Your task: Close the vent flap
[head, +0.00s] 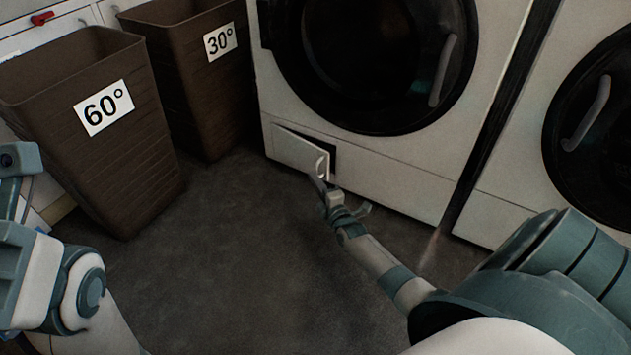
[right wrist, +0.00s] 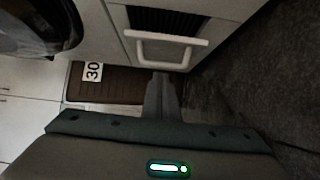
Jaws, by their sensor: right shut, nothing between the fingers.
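The vent flap (head: 300,151) is a pale panel low at the left of the near white machine. It stands ajar, tilted out from its dark opening. My right gripper (head: 326,188) is shut and empty, just in front of the flap's right end near the handle. Its fingers (right wrist: 161,80) point at the flap's edge in the wrist view; I cannot tell whether they touch. Only part of my left arm shows at the left edge; its fingers are out of view.
Two brown baskets, marked 60° (head: 103,108) and 30° (head: 219,42), stand to the left of the machine. A second white machine (head: 605,200) stands at the right, past a narrow dark gap. The dark floor (head: 240,240) in front of the flap is clear.

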